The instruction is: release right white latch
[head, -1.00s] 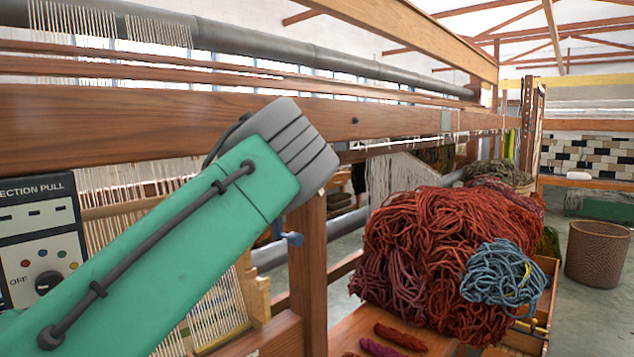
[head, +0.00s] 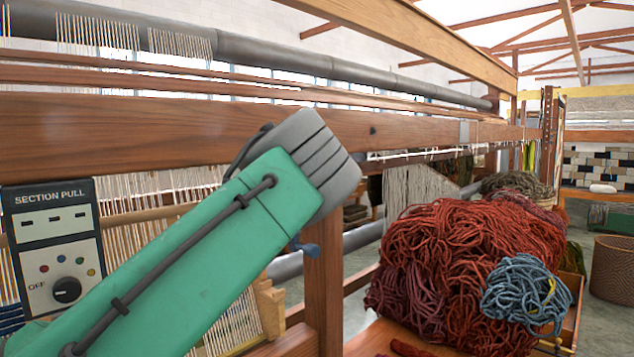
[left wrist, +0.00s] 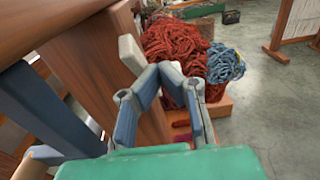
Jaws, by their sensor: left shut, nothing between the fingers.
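My left arm crosses the head view from the lower left, its green shell (head: 190,260) in front of the loom; its fingers cannot be made out there. In the left wrist view my left gripper (left wrist: 161,73) is shut and empty, its blue-grey fingers meeting near a wooden post (left wrist: 105,65). A pale, rounded block (left wrist: 131,53) shows just left of the fingertips, beside the post; it may be the white latch, but I cannot tell whether the fingers touch it. No white latch is clear in the head view. My right gripper is not in view.
A pile of rust-red wool (head: 450,265) with a blue skein (head: 525,290) sits right of the loom post (head: 323,290). A section pull control panel (head: 55,240) stands at the left. A long wooden beam (head: 90,130) runs behind my arm. Open floor (left wrist: 260,120) lies to the right.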

